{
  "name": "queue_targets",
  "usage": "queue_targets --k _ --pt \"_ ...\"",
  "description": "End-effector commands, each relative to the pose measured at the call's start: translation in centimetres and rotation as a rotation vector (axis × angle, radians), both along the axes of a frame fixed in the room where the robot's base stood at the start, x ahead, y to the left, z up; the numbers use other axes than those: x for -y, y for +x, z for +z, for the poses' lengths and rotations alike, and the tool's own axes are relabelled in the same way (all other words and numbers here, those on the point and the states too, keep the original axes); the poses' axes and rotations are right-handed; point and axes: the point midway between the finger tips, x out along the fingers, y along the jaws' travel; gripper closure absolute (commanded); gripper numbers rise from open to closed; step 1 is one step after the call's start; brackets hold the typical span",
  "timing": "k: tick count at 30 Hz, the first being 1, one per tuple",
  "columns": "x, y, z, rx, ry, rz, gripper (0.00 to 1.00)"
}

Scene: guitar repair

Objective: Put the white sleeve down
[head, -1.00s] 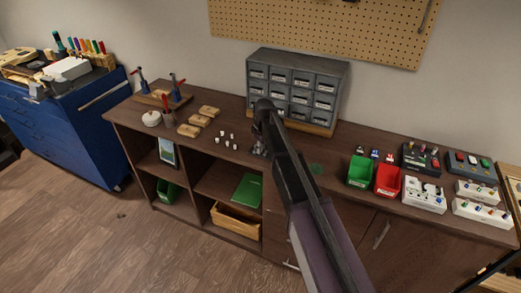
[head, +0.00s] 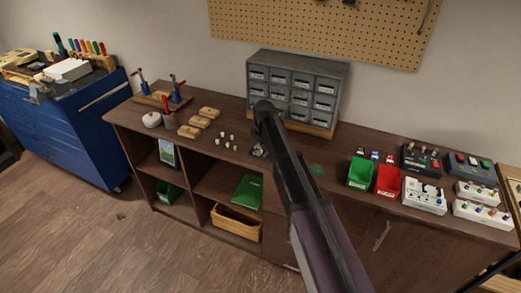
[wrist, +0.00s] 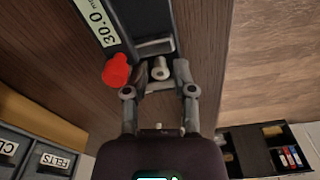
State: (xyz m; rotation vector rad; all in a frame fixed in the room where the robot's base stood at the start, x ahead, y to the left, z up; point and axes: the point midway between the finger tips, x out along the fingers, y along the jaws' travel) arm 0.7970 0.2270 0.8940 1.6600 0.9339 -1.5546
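A small whitish sleeve (wrist: 160,69) sits between the fingertips of my gripper (wrist: 161,75) in the wrist view. The fingers appear closed around it. Just past it is a dark device with a display reading 30.0 (wrist: 97,18) and a grey metal part (wrist: 154,47). A red knob (wrist: 116,70) is left of the fingers. In the head view my gripper (head: 259,149) is mostly hidden behind my arm, low over the bench. Several small white sleeves (head: 228,141) stand on the bench to its left.
A grey drawer cabinet (head: 297,88) stands behind my arm. Wooden blocks (head: 200,121) lie to the left on the brown bench (head: 205,160).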

Motion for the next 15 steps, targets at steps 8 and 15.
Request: queue_targets --k 8,15 --pt "0.1 -0.1 1.9 0.0 0.0 0.0 0.66" --pt "0.2 -0.1 3.9 0.0 0.0 0.0 0.66"
